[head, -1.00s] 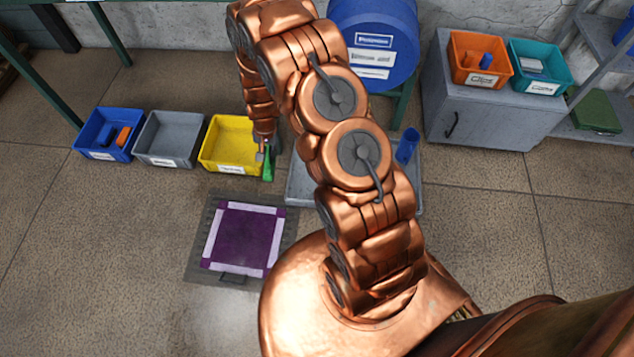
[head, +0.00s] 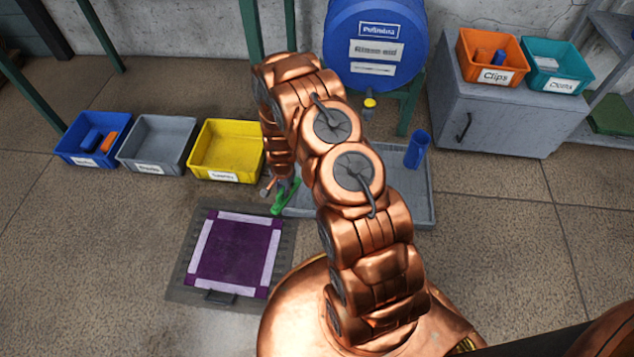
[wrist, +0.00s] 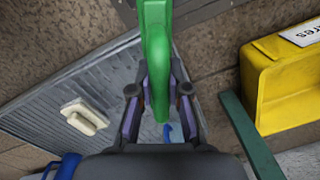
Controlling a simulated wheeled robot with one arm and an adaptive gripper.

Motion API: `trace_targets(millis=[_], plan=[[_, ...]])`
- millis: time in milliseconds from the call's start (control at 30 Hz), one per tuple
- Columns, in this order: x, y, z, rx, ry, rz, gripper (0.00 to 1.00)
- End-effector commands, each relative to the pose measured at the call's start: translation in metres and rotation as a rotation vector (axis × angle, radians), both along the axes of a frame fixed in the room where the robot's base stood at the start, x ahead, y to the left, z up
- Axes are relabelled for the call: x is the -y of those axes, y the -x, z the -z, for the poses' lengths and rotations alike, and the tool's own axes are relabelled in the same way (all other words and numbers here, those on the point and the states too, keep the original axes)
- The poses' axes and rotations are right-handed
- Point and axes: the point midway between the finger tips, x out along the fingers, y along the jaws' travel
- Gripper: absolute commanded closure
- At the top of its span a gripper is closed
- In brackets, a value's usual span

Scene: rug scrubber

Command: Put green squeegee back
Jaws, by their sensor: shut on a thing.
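The green squeegee (head: 286,199) is in my gripper (head: 281,186), tilted, at the near left edge of the grey tray (head: 423,208) in the head view. In the wrist view, my gripper (wrist: 160,88) has both fingers closed around the green body of the squeegee (wrist: 155,40). One end of it runs out of the top of that view. The yellow bin (head: 224,177) stands left of and behind my gripper and looks empty. Its label shows only partly in the wrist view (wrist: 290,85). My arm hides part of the tray.
A grey bin (head: 157,172) and a blue bin (head: 92,160) with items stand left. A white-handled thing (wrist: 85,116) lies on the tray.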

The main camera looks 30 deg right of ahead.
Motion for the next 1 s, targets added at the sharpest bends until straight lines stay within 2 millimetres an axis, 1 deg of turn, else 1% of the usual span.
trace_targets(millis=[500,600,700,933,967,1000], plan=[[0.107,-0.014,0.013,0.002,0.001,0.004,1.00],[0.124,-0.015,0.014,-0.001,0.000,0.002,1.00],[0.135,-0.018,0.014,0.000,0.001,0.000,1.00],[0.147,-0.019,0.015,0.000,0.001,0.000,1.00],[0.150,-0.019,0.015,0.000,0.001,0.001,1.00],[0.151,-0.018,0.020,-0.002,0.000,0.000,1.00]])
